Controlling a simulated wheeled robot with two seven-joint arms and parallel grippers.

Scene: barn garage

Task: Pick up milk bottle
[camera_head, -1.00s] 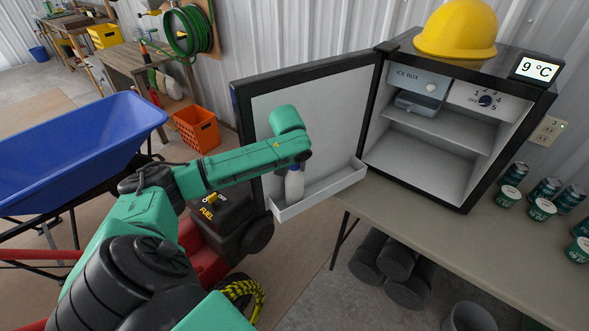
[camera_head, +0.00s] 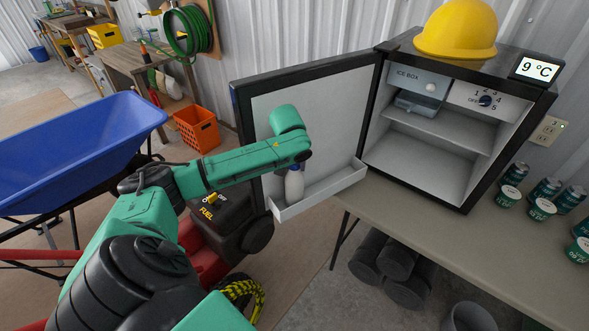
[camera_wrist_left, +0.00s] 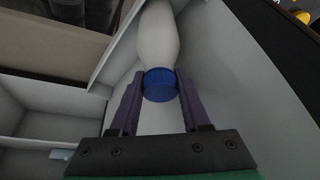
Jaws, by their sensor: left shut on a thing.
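The milk bottle (camera_head: 294,186) is white and stands in the door shelf (camera_head: 330,186) of the open mini fridge. In the left wrist view the bottle (camera_wrist_left: 158,42) shows with its blue cap (camera_wrist_left: 160,85) toward my wrist. My left gripper (camera_wrist_left: 160,90) is shut on the bottle at its cap, one finger on each side. My right gripper is not in view.
Several green cans (camera_head: 545,190) stand at the right. A blue wheelbarrow (camera_head: 80,150) and a red machine with a fuel cap (camera_head: 215,210) are at left.

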